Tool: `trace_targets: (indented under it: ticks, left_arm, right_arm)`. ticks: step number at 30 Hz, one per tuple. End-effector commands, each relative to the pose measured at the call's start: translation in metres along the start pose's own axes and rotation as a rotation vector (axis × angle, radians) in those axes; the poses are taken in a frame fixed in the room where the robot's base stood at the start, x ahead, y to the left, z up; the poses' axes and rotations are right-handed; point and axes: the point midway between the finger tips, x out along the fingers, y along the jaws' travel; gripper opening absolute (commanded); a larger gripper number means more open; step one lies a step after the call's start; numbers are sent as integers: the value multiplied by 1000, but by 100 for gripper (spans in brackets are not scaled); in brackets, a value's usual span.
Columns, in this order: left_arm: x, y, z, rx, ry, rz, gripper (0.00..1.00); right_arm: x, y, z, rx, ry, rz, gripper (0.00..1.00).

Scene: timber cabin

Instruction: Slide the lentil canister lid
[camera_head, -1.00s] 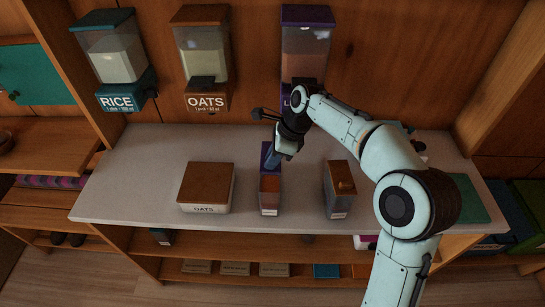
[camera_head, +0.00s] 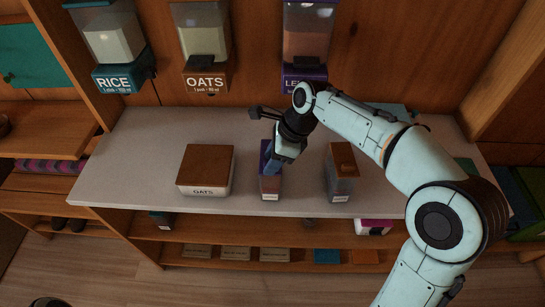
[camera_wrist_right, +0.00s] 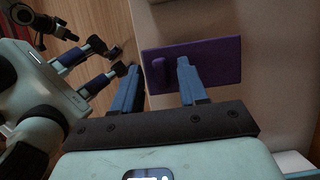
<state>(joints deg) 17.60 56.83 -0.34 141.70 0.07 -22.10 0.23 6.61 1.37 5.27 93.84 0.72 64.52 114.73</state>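The lentil canister (camera_head: 271,187) is a narrow box with a reddish front and a pale label, standing on the grey counter. Its purple lid (camera_wrist_right: 215,62) lies on top and hides the box in the right wrist view. A small purple knob (camera_wrist_right: 157,70) stands near the lid's left end there. My right gripper (camera_head: 277,160) is over the lid; its blue fingers (camera_wrist_right: 158,75) are apart, one on each side of the knob. I cannot tell whether they touch it. My left gripper (camera_wrist_right: 117,60) shows in the right wrist view, low over the floor, empty, its fingers apart.
An oats box (camera_head: 207,168) stands left of the canister; another brown-lidded canister (camera_head: 341,172) stands close to its right. Rice (camera_head: 115,45), oats (camera_head: 205,45) and lentil (camera_head: 306,40) dispensers hang behind. The counter's (camera_head: 140,165) left part is clear.

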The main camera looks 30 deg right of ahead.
Motion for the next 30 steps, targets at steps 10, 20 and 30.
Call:
trace_targets:
  ticks: [10, 20, 30]
  left_arm:
    - [-5, 2, -1, 1, 2, 1, 0]
    - [-22, 10, -6, 4, 11, 4, 0]
    - [-31, 14, -9, 6, 17, 6, 0]
  right_arm:
    - [-22, -1, 1, 1, -1, -4, 43]
    - [-97, -1, 1, 0, -2, -5, 43]
    - [-133, 0, 0, 0, 0, -1, 43]
